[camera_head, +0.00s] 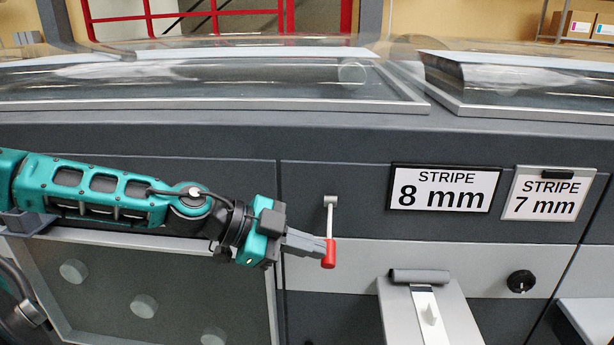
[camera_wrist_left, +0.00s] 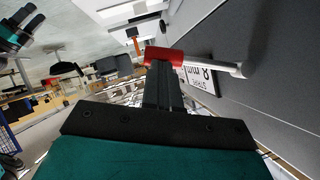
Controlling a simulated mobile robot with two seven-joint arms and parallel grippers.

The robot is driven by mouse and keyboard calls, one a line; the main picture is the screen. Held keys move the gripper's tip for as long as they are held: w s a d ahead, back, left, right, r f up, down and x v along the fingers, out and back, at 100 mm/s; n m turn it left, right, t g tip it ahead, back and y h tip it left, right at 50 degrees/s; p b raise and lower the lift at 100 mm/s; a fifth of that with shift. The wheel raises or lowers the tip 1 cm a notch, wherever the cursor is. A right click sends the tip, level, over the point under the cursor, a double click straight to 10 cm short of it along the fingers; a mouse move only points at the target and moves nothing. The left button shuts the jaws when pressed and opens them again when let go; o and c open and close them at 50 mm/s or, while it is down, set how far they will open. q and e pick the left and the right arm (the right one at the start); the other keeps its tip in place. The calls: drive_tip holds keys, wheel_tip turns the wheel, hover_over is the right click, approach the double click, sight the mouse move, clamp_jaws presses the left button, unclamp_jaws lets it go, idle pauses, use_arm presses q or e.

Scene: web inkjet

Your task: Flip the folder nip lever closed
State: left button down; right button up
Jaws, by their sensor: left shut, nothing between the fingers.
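The folder nip lever is a pale metal rod (camera_head: 330,222) with a red grip (camera_head: 328,255) at its lower end. It hangs down from a small pivot on the dark machine front. In the left wrist view its red grip (camera_wrist_left: 164,55) lies at the fingertips and its rod (camera_wrist_left: 222,67) points right. My left gripper (camera_head: 322,249) is shut, with its tips right at the red grip; the fingers overlap it in view and I cannot tell if they touch. Teal and black parts of mine (camera_wrist_left: 18,32) show at the upper left of the wrist view, too small to read.
Two stripe signs, 8 mm (camera_head: 442,190) and 7 mm (camera_head: 547,195), are mounted right of the lever. Below them are a sloping grey unit (camera_head: 455,315) with a dark roller and a black knob (camera_head: 520,281). Clear covers (camera_head: 200,85) lie along the top.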

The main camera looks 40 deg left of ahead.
use_arm(q)
drive_tip(key=shift+w+f, duration=0.1)
drive_tip(key=shift+f, duration=0.45)
use_arm(e)
drive_tip(key=shift+r, duration=0.15)
use_arm(q)
drive_tip(key=shift+r, duration=0.1)
use_arm(e)
drive_tip(key=shift+r, duration=0.15)
